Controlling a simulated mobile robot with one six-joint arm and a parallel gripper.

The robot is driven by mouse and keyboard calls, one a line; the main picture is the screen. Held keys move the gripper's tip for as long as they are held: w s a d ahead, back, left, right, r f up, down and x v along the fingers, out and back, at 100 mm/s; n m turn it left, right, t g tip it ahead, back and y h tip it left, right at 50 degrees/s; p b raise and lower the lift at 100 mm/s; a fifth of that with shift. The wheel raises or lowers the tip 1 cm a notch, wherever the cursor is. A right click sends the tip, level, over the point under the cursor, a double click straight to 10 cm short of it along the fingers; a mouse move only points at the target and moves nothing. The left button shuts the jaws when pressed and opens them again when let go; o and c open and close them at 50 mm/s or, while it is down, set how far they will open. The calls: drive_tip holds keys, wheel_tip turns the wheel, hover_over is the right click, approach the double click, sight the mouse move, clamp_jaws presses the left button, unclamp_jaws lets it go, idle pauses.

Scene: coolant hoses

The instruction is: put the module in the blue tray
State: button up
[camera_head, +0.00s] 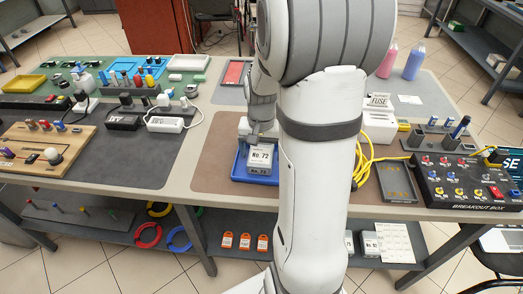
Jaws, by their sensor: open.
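A white and grey module (260,158) labelled "No. 72" sits at the blue tray (239,170), within its outline in the picture. The tray lies on the brown mat, and its right part is hidden behind my arm. My gripper (261,138) is directly above the module, pointing down. Its jaws are open, and the fingertips are close to the module's top. The picture is too small to tell whether they touch it.
Yellow cable (366,158) lies right of my arm, near a dark tray (397,182) and a breakout box (466,182). A grey mat with power adapters (123,119) lies left. Bare brown mat (212,150) shows left of the blue tray.

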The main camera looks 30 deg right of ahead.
sight(261, 152)
wheel_tip(261, 152, up, 12)
drive_tip(key=f+p, duration=0.1)
drive_tip(key=s+a+n+t, duration=0.2)
drive_tip(key=s+a+n, duration=0.5)
drive_tip(key=s+a, duration=0.5)
drive_tip(key=shift+a+r, duration=0.2)
drive_tip(key=shift+r, duration=0.2)
